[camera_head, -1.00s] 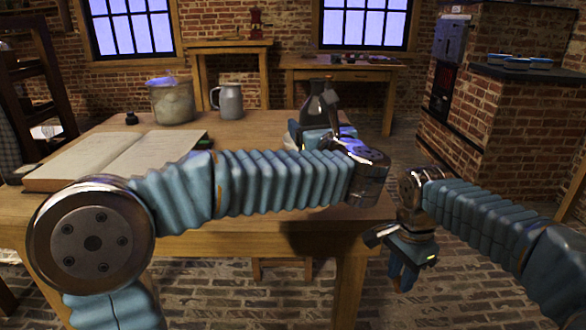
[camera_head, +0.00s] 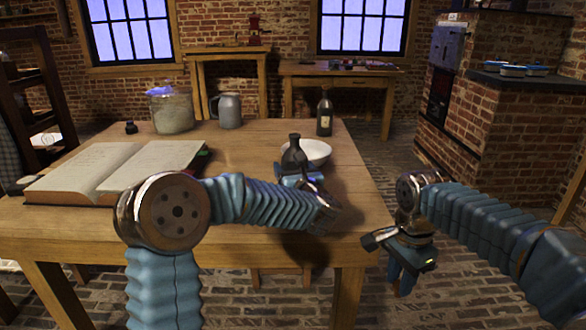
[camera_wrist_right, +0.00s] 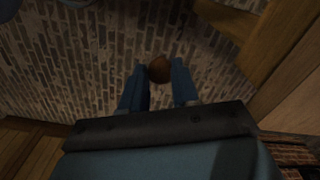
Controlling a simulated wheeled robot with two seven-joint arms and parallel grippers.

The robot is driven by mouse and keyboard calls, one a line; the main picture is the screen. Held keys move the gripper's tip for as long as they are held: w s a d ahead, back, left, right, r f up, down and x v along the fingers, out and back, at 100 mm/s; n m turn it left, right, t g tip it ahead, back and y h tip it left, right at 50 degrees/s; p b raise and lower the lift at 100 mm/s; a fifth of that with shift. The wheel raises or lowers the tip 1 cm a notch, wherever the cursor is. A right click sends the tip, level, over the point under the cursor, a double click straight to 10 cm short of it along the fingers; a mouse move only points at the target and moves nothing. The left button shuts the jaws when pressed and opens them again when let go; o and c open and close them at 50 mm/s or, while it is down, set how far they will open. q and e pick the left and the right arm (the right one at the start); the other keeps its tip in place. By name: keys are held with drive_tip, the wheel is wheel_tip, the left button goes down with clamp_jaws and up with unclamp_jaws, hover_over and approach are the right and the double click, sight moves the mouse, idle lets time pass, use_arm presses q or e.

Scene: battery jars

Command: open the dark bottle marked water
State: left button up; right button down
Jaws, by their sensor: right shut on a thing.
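A dark bottle (camera_head: 293,157) is upright over the near right part of the table, in my left gripper (camera_head: 298,174). That gripper's fingers are partly hidden by the bottle and my arm. Another dark bottle (camera_head: 324,114) with a pale label stands at the table's back right. I cannot read any marking on either bottle. My right gripper (camera_head: 401,283) hangs off the table's right side above the floor. In the right wrist view, its fingers are shut on a small round brown thing (camera_wrist_right: 159,68) that looks like a cork stopper.
A white bowl (camera_head: 318,151) sits just behind the held bottle on the table (camera_head: 240,150). An open book (camera_head: 115,172) lies at left. A glass jar (camera_head: 171,112), a grey mug (camera_head: 230,110) and an inkwell (camera_head: 130,127) stand along the back. The table middle is clear.

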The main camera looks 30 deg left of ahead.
use_arm(q)
drive_tip(key=shift+f+b, duration=0.2)
drive_tip(key=shift+b, duration=0.1)
drive_tip(key=o, duration=1.7)
drive_tip(key=shift+c, duration=0.2)
drive_tip(key=shift+r, duration=0.1)
